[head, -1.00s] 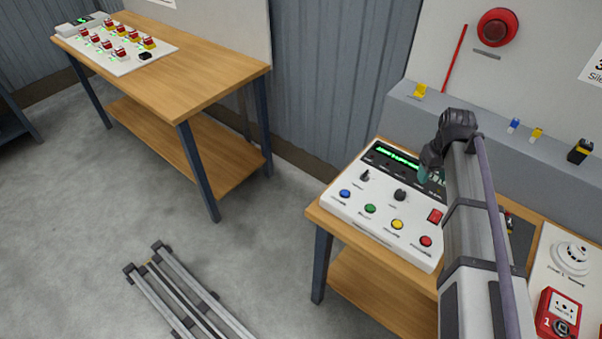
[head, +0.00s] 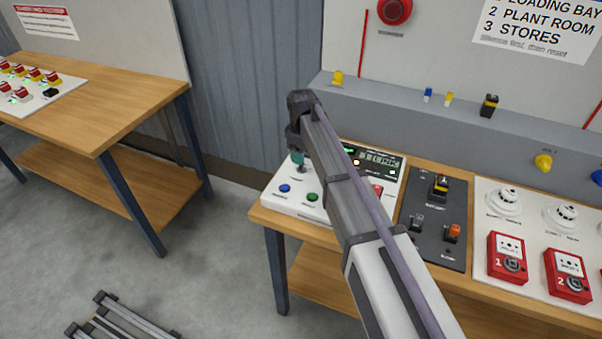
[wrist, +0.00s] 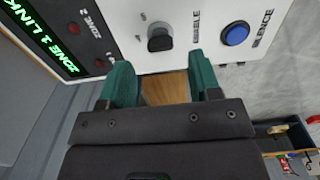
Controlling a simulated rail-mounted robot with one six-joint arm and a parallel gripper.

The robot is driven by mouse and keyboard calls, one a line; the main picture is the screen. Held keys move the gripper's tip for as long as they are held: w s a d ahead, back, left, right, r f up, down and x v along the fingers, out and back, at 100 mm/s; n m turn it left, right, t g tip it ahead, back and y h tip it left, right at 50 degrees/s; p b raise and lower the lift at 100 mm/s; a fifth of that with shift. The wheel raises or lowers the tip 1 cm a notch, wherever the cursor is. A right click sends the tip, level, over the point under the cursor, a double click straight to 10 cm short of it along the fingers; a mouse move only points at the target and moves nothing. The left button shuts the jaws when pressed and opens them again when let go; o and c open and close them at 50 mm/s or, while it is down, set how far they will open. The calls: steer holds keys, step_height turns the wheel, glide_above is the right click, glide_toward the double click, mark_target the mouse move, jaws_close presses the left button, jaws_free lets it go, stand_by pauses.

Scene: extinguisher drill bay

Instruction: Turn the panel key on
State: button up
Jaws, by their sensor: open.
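A black key-like knob (wrist: 160,38) sits on the panel between the display and the blue button (wrist: 235,34). The label beside it ends in "BLE"; its small position marks are too small to read. My gripper (wrist: 162,82) is open, its two green fingertips apart and empty, with the knob lying ahead of the gap between them. In the head view my gripper (head: 298,160) is over the panel's left part and hides the knob.
A green button (head: 312,197) sits beside the blue one. My arm covers the panel's middle. A dark switch plate (head: 432,235) and a white board with red call points (head: 507,257) lie to the right. A grey ledge (head: 400,110) runs behind.

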step_height(320, 180, down, 5)
steer(key=b, duration=0.2)
steer(key=shift+r+b, duration=0.2)
steer(key=shift+b, duration=0.15)
steer(key=shift+r, duration=0.1)
steer(key=shift+r, duration=0.1)
steer(key=shift+c, duration=0.2)
steer(key=c, duration=0.9)
